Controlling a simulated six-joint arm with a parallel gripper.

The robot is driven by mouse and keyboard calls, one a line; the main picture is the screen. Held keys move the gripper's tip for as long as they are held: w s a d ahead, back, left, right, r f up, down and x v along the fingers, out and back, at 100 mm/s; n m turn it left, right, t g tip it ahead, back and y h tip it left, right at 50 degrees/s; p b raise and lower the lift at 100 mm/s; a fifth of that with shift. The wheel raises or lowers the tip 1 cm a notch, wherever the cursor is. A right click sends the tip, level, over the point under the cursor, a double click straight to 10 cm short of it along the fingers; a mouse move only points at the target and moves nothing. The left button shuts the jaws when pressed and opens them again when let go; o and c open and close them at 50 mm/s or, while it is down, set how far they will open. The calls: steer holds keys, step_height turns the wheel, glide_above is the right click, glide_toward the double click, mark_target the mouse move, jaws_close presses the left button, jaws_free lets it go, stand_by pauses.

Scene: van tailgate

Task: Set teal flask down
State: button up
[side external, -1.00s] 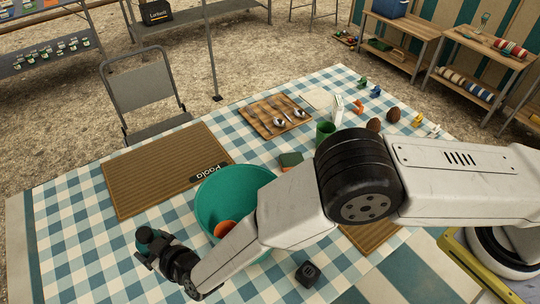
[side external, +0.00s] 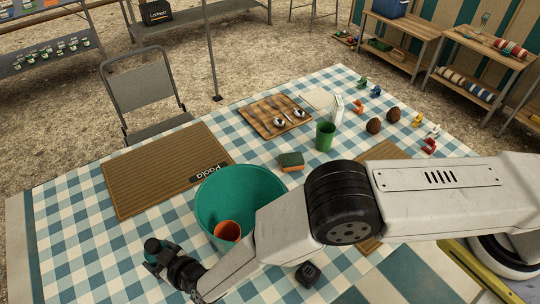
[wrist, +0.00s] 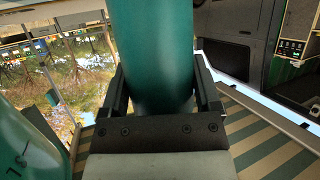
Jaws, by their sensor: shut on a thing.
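The teal flask (side external: 153,246) is at the front left of the checked table in the side view, with its dark round top facing the camera. My gripper (side external: 163,258) is shut on it. In the wrist view the flask (wrist: 150,55) is a smooth teal cylinder standing between the two dark fingers of my gripper (wrist: 162,100). Its lower end is hidden by the gripper, so I cannot tell whether it touches the cloth.
A large teal bucket (side external: 262,185) with an orange cup (side external: 228,231) inside stands right of the flask. A brown ribbed mat (side external: 150,175) lies behind. A dark block (side external: 308,274) is at the front. Checked cloth (side external: 75,240) left of the flask is clear.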

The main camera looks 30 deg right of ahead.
steer(key=shift+f, duration=0.55)
stand_by(0.5)
steer(key=o, duration=1.3)
steer(key=shift+c, duration=0.2)
steer(key=shift+s, duration=0.15)
steer(key=v, duration=0.7)
steer(key=shift+s+d, duration=0.15)
steer(key=shift+r, duration=0.1)
